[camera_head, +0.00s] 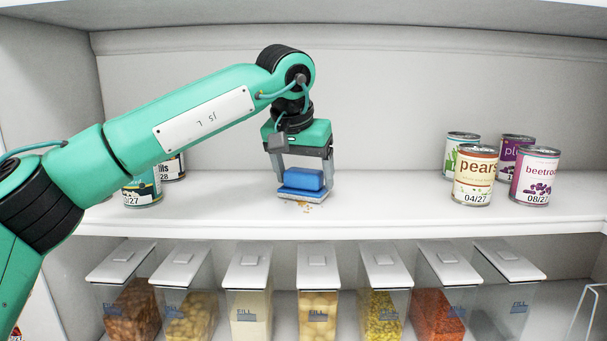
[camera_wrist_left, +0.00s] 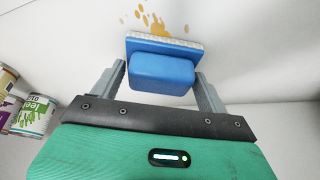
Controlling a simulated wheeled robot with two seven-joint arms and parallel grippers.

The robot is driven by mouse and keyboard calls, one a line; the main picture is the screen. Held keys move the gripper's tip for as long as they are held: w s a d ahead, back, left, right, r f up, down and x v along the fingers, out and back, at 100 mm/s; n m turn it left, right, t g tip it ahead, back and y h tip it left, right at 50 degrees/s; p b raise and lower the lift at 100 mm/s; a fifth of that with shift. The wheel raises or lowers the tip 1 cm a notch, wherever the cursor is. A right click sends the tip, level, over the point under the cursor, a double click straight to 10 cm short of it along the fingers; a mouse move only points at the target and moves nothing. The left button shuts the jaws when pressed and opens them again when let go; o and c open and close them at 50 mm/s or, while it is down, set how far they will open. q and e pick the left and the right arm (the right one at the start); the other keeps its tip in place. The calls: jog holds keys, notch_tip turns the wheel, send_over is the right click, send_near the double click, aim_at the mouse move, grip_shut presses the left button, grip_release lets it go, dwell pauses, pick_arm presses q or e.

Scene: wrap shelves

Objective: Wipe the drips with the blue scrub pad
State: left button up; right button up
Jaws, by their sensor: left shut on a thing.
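My left gripper (camera_head: 301,181) points down over the upper shelf and is shut on the blue scrub pad (camera_head: 303,180). The pad has a blue grip block and a pale scrubbing face underneath. It also shows between the fingers in the left wrist view (camera_wrist_left: 163,72). The orange-brown drips (camera_head: 304,206) lie on the shelf just in front of the pad. In the left wrist view the drips (camera_wrist_left: 155,25) are spots beyond the pad's edge. Whether the pad touches the shelf, and what lies under it, I cannot tell. My right gripper is out of view.
Other cans (camera_head: 143,190) stand at left, partly behind my arm. Several lidded bins (camera_head: 319,290) fill the shelf below. Mid-shelf is clear around the pad.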

aim_at(306, 194)
pick_arm(q)
jog(key=shift+s, duration=0.55)
jog(key=shift+s+f+b, duration=0.15)
jog(key=shift+s+b, duration=0.4)
jog(key=shift+s, duration=0.15)
jog(key=shift+s+b, duration=0.35)
jog(key=shift+s, duration=0.75)
jog(key=shift+s+f+b, duration=0.15)
jog(key=shift+s+b, duration=0.35)
jog(key=shift+s, duration=1.3)
jog(key=shift+w+r+p, duration=0.3)
jog(key=shift+w+p, duration=0.25)
jog(key=shift+p, duration=0.2)
jog(key=shift+w+p, duration=0.85)
jog(key=shift+w, duration=0.65)
jog(key=shift+w+p, duration=0.7)
jog(key=shift+p, duration=0.1)
jog(key=shift+w+f, duration=0.2)
jog(key=shift+w, duration=2.55)
jog(key=shift+r, duration=0.1)
